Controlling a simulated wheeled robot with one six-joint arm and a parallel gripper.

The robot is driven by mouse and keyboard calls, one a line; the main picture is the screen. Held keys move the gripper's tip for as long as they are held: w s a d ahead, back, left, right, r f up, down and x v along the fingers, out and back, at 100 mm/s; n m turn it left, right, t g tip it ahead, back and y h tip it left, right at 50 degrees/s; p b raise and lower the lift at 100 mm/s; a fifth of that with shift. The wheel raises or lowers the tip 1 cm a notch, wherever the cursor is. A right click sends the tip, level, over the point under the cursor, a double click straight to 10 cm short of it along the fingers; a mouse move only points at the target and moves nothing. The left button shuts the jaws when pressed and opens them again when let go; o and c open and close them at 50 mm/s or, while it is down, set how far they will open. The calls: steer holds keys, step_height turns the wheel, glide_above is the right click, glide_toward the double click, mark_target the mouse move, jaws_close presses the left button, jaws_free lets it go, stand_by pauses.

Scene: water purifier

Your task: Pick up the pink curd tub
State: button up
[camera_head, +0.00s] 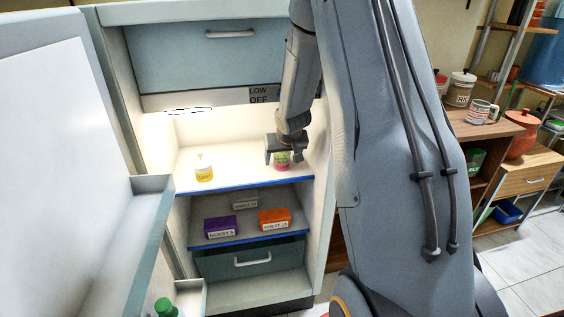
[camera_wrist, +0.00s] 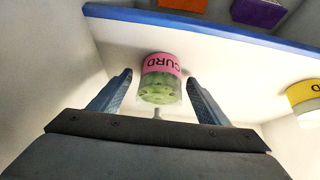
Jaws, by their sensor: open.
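The pink curd tub (camera_head: 282,160) stands on the upper shelf of the open fridge, toward its right side. Its pink label and clear greenish body show in the wrist view (camera_wrist: 160,78), where it appears upside down. My gripper (camera_head: 283,158) is at the tub, coming from above in the head view. In the wrist view my gripper (camera_wrist: 160,92) is open, with one finger on each side of the tub and a gap visible on both sides. The gripper partly hides the tub's top in the head view.
A yellow-labelled tub (camera_head: 204,172) stands on the same shelf (camera_head: 240,181) to the left. The shelf below holds a purple box (camera_head: 220,227), an orange box (camera_head: 274,219) and a grey box (camera_head: 245,204). The fridge's right wall (camera_head: 322,190) is close to my gripper.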

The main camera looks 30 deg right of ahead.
steer(key=c, duration=1.3)
steer(key=shift+r, duration=0.2)
